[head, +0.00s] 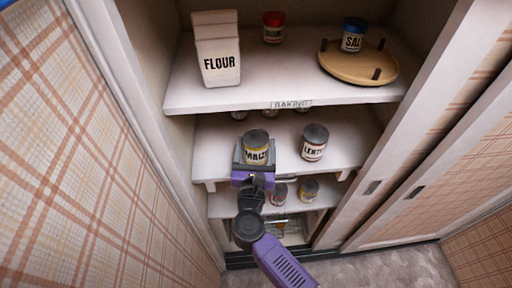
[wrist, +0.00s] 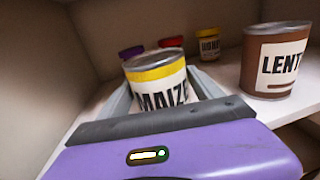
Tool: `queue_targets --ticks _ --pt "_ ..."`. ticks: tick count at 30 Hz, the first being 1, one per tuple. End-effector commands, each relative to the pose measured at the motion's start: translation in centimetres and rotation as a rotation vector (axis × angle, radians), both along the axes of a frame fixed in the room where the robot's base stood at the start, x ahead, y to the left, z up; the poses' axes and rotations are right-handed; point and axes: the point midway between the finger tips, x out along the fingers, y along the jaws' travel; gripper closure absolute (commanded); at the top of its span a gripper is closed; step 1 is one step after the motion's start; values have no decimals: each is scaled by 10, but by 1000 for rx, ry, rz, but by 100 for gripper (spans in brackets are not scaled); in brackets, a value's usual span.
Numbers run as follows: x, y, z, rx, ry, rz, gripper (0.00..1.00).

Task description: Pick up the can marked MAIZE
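The MAIZE can (head: 256,150), with a yellow band and a white label, stands on the middle shelf at the left. In the wrist view the can (wrist: 157,85) is upright between the two grey fingers of my gripper (wrist: 163,92). In the head view my purple gripper (head: 254,160) reaches in from the front, with one finger on each side of the can. The fingers are spread about the can's width; any contact is too fine to make out. The can's lower part is hidden behind the gripper.
The LENT... can (head: 314,143) stands to the right on the same shelf. Smaller jars (wrist: 209,43) stand behind. Above, the top shelf (head: 280,96) holds a FLOUR bag (head: 218,52), a red-lidded jar (head: 273,28) and a SAL... jar (head: 353,35) on a round tray (head: 345,70).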

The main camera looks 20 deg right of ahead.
Motion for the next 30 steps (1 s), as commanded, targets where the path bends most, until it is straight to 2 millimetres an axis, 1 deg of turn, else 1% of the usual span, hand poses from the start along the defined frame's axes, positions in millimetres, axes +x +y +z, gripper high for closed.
queue_targets --ticks 1,5,6,8,9,10,11,17,20,23,30 --pt "0 0 0 0 0 0 37" --pt "0 0 0 0 0 0 63" --pt "0 0 0 0 0 0 71" --pt "0 0 0 0 0 0 82" --pt "0 0 0 0 0 0 90" --pt "0 0 0 0 0 0 96" --pt "0 0 1 0 -2 0 99" --pt "0 0 2 0 -2 0 99" --pt "0 0 8 1 -4 -1 99" --pt "0 0 22 2 -5 -1 99" --pt "0 0 68 2 -7 0 99"
